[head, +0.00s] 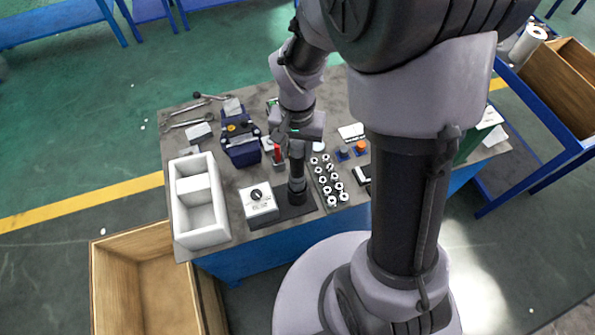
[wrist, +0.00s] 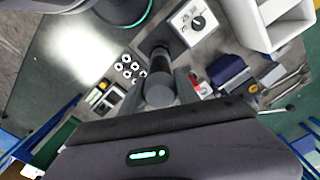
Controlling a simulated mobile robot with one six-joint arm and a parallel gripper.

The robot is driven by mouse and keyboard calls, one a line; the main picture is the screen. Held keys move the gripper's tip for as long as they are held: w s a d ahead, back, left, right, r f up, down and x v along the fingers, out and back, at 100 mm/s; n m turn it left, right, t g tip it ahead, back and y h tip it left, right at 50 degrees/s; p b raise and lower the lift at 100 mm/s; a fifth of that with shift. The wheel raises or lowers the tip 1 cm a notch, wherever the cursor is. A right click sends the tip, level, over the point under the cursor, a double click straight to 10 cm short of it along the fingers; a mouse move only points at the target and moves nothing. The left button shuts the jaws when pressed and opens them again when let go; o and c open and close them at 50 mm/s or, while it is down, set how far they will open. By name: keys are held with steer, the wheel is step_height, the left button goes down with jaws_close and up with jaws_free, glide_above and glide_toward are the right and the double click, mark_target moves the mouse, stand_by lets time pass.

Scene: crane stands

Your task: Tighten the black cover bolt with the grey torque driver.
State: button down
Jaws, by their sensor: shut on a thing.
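My gripper (head: 297,143) points down over the workbench and is shut on the grey torque driver (head: 297,172). The driver is upright, with a grey upper part and a dark, wider lower end over a dark pad. In the wrist view, my gripper (wrist: 166,86) has its fingers on either side of the driver's round grey end (wrist: 160,90), and its dark part (wrist: 160,58) lies beyond. A blue fixture with a dark top (head: 240,142) stands left of my gripper. I cannot clearly make out the black cover bolt.
A white box with a dial (head: 259,200) stands just left of the driver. A tray of several white rings (head: 328,182) lies to its right. A white divided bin (head: 200,205), wrenches (head: 190,122) and a red-handled item (head: 278,154) are also on the bench.

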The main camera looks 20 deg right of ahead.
steer(key=shift+r+p, duration=3.15)
steer(key=shift+r, duration=1)
